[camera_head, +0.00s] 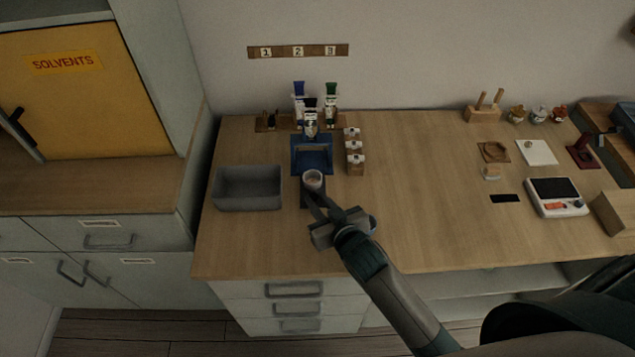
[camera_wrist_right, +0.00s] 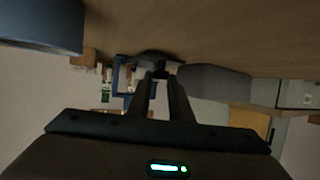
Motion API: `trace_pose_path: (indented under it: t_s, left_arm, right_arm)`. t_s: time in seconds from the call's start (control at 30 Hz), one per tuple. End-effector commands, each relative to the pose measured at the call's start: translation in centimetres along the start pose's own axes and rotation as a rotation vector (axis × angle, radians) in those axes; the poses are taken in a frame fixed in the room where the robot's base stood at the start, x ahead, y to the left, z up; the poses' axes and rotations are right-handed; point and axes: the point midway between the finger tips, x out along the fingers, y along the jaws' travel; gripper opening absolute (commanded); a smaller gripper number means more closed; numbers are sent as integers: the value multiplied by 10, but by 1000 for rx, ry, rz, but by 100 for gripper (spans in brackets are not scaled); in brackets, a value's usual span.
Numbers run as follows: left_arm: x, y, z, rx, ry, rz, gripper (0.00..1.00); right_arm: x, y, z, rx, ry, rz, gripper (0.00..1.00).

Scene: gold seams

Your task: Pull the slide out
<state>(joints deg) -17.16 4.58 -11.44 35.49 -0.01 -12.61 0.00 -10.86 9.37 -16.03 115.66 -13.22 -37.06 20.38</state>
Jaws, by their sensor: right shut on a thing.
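A blue stand (camera_head: 312,160) is on the wooden bench, with a dark slide (camera_head: 305,198) reaching out from its front towards the near edge. A small pale cup (camera_head: 313,178) sits at the slide, just in front of the stand. My right gripper (camera_head: 309,194) comes in from the near right, with its fingers shut on the slide's near part. In the right wrist view the fingers (camera_wrist_right: 159,75) close at a dark piece, and the blue stand (camera_wrist_right: 121,75) shows beyond. The fingers partly hide the slide. My left gripper is not in view.
A grey bin (camera_head: 248,188) stands left of the slide. Small wooden blocks with white tops (camera_head: 355,160) stand right of the stand. Tubes (camera_head: 331,100) stand behind. A scale (camera_head: 557,196) is far right. The bench between is clear.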

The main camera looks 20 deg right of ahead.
Motion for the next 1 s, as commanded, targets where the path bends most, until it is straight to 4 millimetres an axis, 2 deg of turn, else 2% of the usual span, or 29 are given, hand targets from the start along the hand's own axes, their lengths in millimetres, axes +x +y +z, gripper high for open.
trace_pose_path:
  t_s: [0.1,0.37,0.4,0.47,0.5,0.83,1.0]
  left_arm:
    - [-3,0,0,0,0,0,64]
    - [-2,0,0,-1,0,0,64]
    - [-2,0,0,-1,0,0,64]
    - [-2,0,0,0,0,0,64]
    - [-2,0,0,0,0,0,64]
    - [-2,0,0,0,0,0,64]
    - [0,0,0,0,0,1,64]
  right_arm:
    - [-8,-3,3,1,-3,0,0]
    - [-8,-3,3,0,-1,1,0]
    - [-8,-3,3,0,-1,1,21]
    - [-8,-3,3,0,-1,1,35]
    - [-8,-3,3,0,-1,1,38]
    - [-8,-3,3,0,0,1,38]
    - [-17,-3,4,0,0,0,38]
